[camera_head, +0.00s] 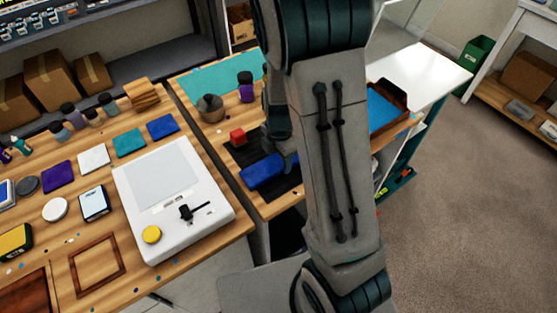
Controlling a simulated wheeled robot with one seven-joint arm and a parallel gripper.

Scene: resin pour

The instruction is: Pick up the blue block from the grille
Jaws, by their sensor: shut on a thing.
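The blue block (262,171) is a long, dark-blue bar at the middle of the picture, at the black grille (245,153) on the right-hand wooden bench. My gripper (288,160) is at the right end of the block, pointing down and shut on it. My arm hides part of the gripper and the area to its right. I cannot tell whether the block still touches the grille.
A grey bowl (210,107) and a purple bottle (246,87) stand farther back. A white machine (173,195) stands left on the neighbouring bench. A tray with a blue inside (404,93) lies right of my arm.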

